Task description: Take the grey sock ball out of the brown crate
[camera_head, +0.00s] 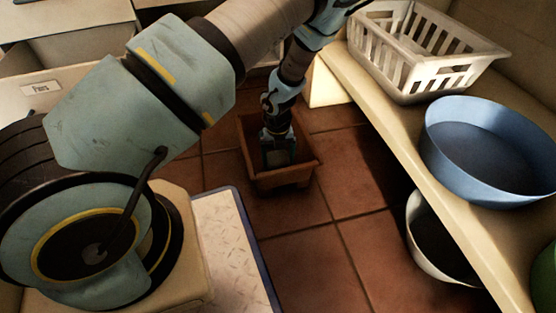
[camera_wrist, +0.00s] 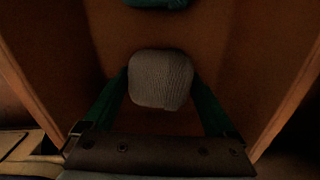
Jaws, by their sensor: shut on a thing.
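The brown crate (camera_head: 283,178) stands on the tiled floor in the head view, and its walls fill the sides of the wrist view (camera_wrist: 268,75). My gripper (camera_wrist: 162,92) reaches down into the crate. The grey sock ball (camera_wrist: 160,80) is ribbed and sits between my two green fingers, which are shut on it. In the head view my gripper (camera_head: 278,152) is inside the crate, and the sock ball cannot be made out there. Whether the ball touches the crate floor is unclear.
A teal item (camera_wrist: 160,3) shows at the top of the wrist view. A bench (camera_head: 385,120) at the right holds a white basket (camera_head: 415,80) and a blue basin (camera_head: 465,185). A pale bowl (camera_head: 425,250) is below it. Floor in front of the crate is clear.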

